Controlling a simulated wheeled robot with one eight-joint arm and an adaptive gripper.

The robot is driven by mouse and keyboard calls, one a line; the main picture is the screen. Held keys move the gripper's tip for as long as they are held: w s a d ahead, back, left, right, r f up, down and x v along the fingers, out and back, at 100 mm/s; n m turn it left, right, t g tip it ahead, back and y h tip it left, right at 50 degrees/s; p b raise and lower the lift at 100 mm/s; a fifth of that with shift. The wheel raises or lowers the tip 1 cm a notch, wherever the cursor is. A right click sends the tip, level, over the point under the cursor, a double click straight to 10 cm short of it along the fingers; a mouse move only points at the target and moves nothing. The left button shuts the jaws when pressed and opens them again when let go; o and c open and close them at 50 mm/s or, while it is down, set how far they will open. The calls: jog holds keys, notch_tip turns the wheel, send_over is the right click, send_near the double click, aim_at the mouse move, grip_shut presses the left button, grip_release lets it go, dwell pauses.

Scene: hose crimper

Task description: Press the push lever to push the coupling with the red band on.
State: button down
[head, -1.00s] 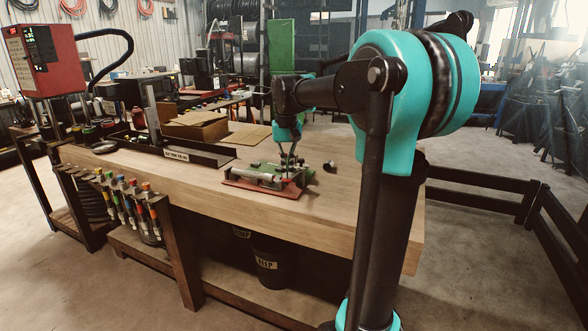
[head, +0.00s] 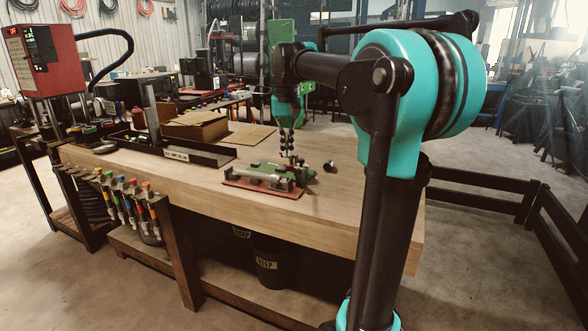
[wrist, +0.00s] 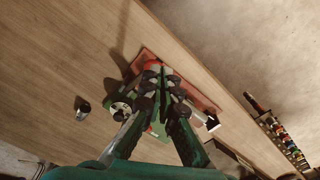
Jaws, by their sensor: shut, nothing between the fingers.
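A green-and-grey push fixture (head: 276,176) sits on a red base plate (head: 250,188) on the workbench. It also shows in the wrist view, with its red plate (wrist: 202,103) partly behind my fingers. My gripper (head: 288,157) is shut and empty, pointing down just above the fixture's far right part. In the wrist view my fingertips (wrist: 152,76) lie together over the fixture. A red-orange part (wrist: 151,65) shows just past the fingertips; I cannot tell whether it is the lever's end or the coupling's band. Whether my fingers touch the fixture is unclear.
A small dark fitting (head: 330,167) stands on the bench right of the fixture. A black tray (head: 200,156) and cardboard boxes (head: 195,125) lie to the left. Bare bench top (head: 360,200) lies to the right. Colour-tipped tools (head: 125,190) hang along the front edge.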

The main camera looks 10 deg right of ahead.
jog(key=shift+r, duration=1.75)
jog(key=shift+s, duration=0.1)
